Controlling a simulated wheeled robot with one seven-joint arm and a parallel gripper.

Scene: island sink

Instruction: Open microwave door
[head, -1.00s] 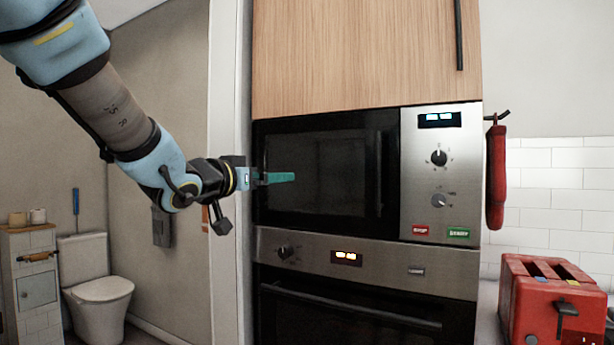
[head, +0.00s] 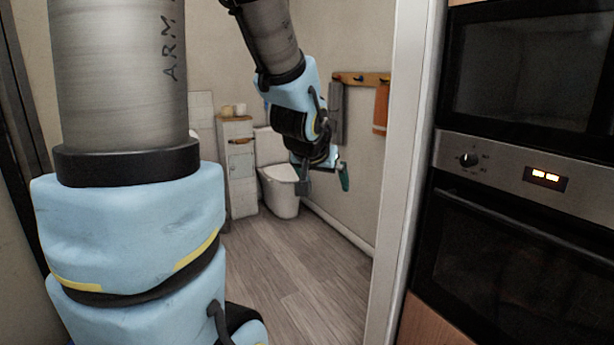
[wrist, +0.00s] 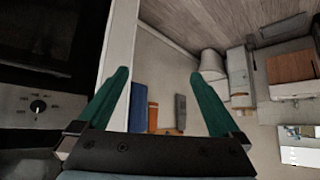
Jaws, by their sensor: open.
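The microwave (head: 528,70) is at the upper right of the head view, cut off by the picture edge. Its dark door is shut. Its handle and buttons are out of the picture. My gripper (head: 343,176) hangs left of the white wall edge, pointing down and away from the microwave door. In the wrist view my gripper (wrist: 155,100) has its two green fingers spread wide with nothing between them. A dark appliance front shows at the upper left of the wrist view; I cannot tell whether it is the microwave or the oven.
An oven (head: 520,260) with a lit display sits below the microwave. A white wall edge (head: 400,170) stands between my gripper and the appliances. Beyond are a toilet (head: 281,190), a small cabinet (head: 240,170) and hanging towels (head: 381,108). The wooden floor (head: 300,270) is clear.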

